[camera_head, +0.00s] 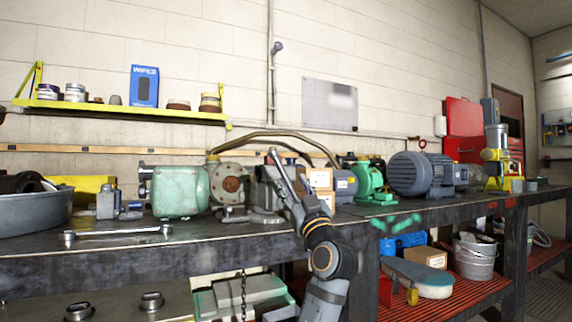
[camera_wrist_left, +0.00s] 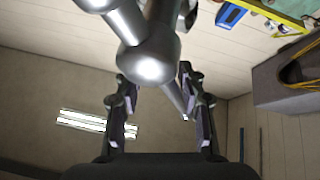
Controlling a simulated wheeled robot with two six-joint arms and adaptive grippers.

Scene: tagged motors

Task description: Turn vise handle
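The grey bench vise (camera_head: 262,196) stands on the workbench near the middle of the head view. A slanted silver bar, seemingly its handle (camera_head: 279,168), rises at its front. My left gripper (camera_head: 291,190) is close in front of the vise, and its fingers are hard to make out there. In the left wrist view the left gripper (camera_wrist_left: 156,80) is open, with one finger on each side. A shiny rounded metal end of the vise (camera_wrist_left: 148,66) and its bars show at the top, between and beyond the fingertips. I cannot tell whether they touch. My right gripper is not in view.
A green pump (camera_head: 180,190) stands left of the vise, and small boxes (camera_head: 320,180) stand close on its right. A wrench (camera_head: 115,232) lies on the workbench (camera_head: 215,244) at the front left. A large grey motor (camera_head: 420,174) stands farther right.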

